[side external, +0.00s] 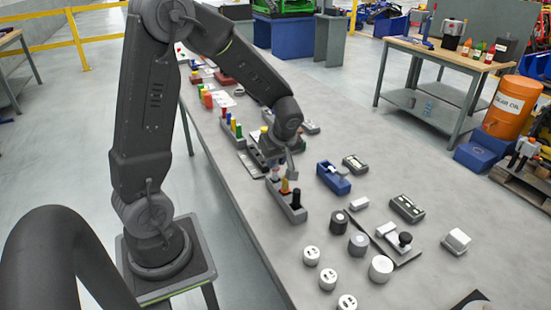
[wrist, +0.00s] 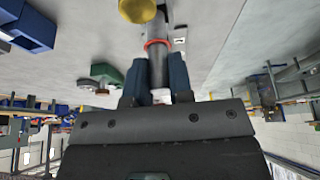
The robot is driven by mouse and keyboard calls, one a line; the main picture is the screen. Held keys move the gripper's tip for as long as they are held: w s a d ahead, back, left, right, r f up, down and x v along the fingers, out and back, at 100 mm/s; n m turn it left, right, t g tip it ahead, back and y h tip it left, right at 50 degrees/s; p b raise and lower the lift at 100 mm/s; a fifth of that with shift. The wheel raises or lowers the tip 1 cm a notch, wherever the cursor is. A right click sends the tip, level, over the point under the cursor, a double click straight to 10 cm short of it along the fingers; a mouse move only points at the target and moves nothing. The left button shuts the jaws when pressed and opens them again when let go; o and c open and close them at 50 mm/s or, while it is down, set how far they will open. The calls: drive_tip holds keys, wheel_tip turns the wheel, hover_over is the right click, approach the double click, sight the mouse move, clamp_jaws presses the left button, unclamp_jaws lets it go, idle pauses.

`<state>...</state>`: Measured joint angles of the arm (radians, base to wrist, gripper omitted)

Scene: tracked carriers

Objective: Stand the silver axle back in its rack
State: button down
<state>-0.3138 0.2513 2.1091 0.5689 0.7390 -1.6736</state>
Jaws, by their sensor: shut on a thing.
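In the wrist view my gripper (wrist: 158,85) is shut on a silver-grey cylinder (wrist: 158,62), which looks like the silver axle. A red ring (wrist: 157,42) shows at its far end; I cannot tell whether the ring belongs to it. In the side external view my gripper (side external: 277,160) is low over the back end of a long grey rack (side external: 300,215). The rack holds red, yellow (side external: 285,187) and dark (side external: 296,198) upright pieces. The axle is not clearly seen there, and I cannot tell whether it touches the rack.
A second rack with coloured pieces (side external: 231,124) stands behind my gripper. A blue holder (side external: 333,178) is to the right. White and grey round parts (side external: 381,268) stand towards the front right. A yellow round top (wrist: 137,10) is close beyond the axle in the wrist view.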

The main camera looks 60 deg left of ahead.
drive_tip(key=shift+f, duration=1.35)
idle(0.6)
drive_tip(key=shift+c, duration=2.3)
unclamp_jaws()
drive_tip(key=shift+r, duration=3.5)
